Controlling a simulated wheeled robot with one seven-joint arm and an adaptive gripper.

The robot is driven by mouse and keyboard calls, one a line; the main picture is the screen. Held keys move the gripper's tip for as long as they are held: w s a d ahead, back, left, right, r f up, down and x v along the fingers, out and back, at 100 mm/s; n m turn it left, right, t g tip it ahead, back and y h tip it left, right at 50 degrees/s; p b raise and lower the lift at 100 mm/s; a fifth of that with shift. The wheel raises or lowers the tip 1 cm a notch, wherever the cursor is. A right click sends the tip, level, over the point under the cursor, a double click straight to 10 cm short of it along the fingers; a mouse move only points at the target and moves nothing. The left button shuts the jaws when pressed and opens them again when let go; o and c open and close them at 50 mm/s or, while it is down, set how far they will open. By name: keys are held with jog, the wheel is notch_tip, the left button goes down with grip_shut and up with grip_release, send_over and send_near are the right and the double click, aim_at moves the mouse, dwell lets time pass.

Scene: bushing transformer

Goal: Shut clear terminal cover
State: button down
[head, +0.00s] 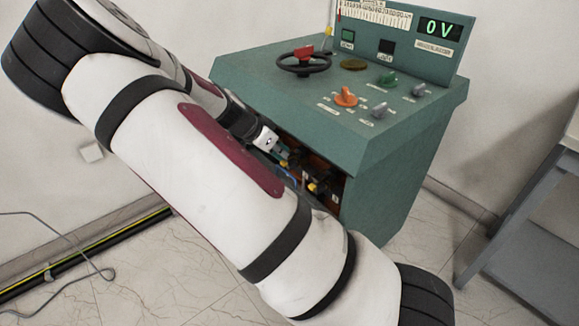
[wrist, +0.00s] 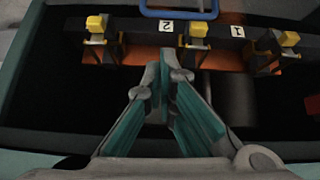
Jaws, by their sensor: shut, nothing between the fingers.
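A clear terminal cover cannot be made out for certain in either view. In the wrist view several terminals with yellow tops (wrist: 197,29) stand in a row on a dark bar, with orange-brown behind them. My gripper (wrist: 170,68) is shut and empty, its fingertips pointing at the terminal row between the left and middle terminals. I cannot tell whether it touches anything. In the head view my gripper (head: 284,157) is at the open front compartment of the green cabinet (head: 385,185), partly hidden by my arm.
A blue loop (wrist: 180,14) shows at the top of the wrist view, by the terminals. On the cabinet top are a black handwheel (head: 303,62), an orange knob (head: 345,97) and a display (head: 440,29) reading 0 V. A grey table (head: 530,190) stands at right.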

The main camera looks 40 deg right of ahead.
jog(key=shift+h, duration=0.6)
jog(key=x, duration=0.4)
jog(key=w+b+x, duration=0.1)
jog(key=x, duration=0.3)
jog(key=w+b+x, duration=0.1)
jog(key=x, duration=0.3)
jog(key=shift+d+r, duration=0.1)
jog(key=shift+d, duration=0.15)
jog(key=a, duration=0.2)
jog(key=shift+w+a, duration=0.1)
jog(key=shift+a, duration=0.15)
jog(key=shift+a+b, duration=0.3)
jog(key=shift+a, duration=0.55)
jog(key=shift+a, duration=0.15)
